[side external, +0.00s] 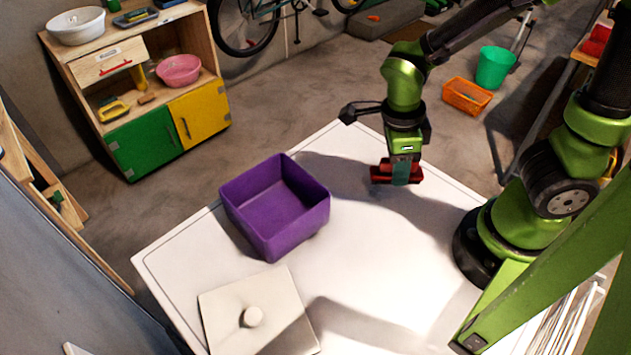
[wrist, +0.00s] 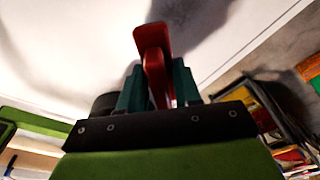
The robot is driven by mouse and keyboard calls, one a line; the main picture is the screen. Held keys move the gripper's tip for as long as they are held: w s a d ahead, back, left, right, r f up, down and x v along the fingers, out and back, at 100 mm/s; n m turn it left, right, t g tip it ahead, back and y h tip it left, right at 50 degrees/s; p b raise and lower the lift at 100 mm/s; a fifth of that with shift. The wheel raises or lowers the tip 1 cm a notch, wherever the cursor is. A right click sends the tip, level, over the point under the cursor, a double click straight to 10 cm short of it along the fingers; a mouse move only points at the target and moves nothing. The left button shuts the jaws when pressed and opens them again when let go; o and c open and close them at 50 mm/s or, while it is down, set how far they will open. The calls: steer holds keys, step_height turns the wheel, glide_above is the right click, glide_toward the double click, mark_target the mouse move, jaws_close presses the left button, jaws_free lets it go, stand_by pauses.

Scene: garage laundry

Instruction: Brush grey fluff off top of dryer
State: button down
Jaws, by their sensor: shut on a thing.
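The dryer top (side external: 375,270) is a broad white surface with a thin dark border line. My gripper (side external: 402,172) is over its far right part, fingers pointing down, shut on a red brush (side external: 381,173). In the wrist view the red brush (wrist: 153,40) stands out between the two teal fingers of my gripper (wrist: 160,85). The brush's bristles are hidden, and I cannot tell whether it touches the surface. I cannot make out any grey fluff in either view; dark shadows lie across the surface.
A purple open bin (side external: 275,207) stands at the dryer's far left part. A beige square lid with a knob (side external: 252,317) lies near the front. The middle of the top is clear. A wooden cabinet (side external: 140,85), an orange basket (side external: 467,96) and a green bucket (side external: 495,67) stand beyond.

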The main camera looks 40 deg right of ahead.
glide_above(388, 200)
steer(key=shift+s+f, duration=0.2)
steer(key=shift+f, duration=3.2)
steer(key=shift+w+r, duration=0.2)
steer(key=shift+w, duration=0.35)
steer(key=shift+w+f, duration=0.15)
steer(key=shift+w, duration=1.55)
steer(key=shift+w+f, duration=0.1)
steer(key=shift+w, duration=1.6)
steer(key=shift+s, duration=3.8)
steer(key=shift+s+a+r, duration=0.1)
steer(key=shift+r, duration=4.1)
